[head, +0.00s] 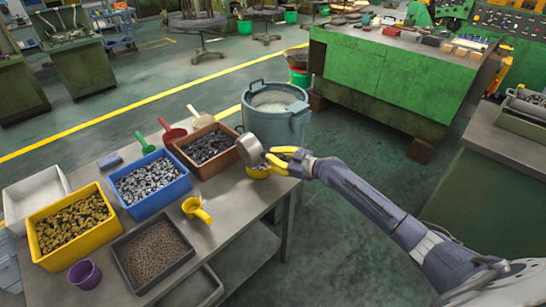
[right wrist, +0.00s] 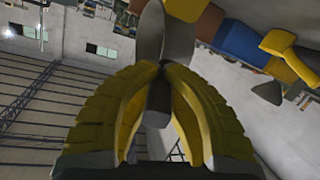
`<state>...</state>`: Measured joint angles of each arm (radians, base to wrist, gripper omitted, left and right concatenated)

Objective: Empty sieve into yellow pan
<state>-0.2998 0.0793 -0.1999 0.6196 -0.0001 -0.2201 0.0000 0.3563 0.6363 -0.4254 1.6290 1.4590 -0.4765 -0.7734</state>
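My right gripper (head: 290,158) has yellow fingers shut on the handle of a grey metal sieve (head: 249,149). The sieve is held tilted over the table's right corner. A small yellow pan (head: 259,174) sits below it at that corner, partly hidden by the sieve and gripper. In the right wrist view the fingers (right wrist: 160,70) close around the grey handle, and the sieve (right wrist: 150,32) shows beyond them. What the sieve holds is not visible. My left gripper is not in view.
The table (head: 225,225) carries a brown bin (head: 229,164), a blue bin (head: 160,204), a yellow bin (head: 70,258), a dark bin (head: 145,283), a yellow scoop (head: 196,209) and a purple cup (head: 84,275). A grey-blue barrel (head: 272,129) stands behind the corner.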

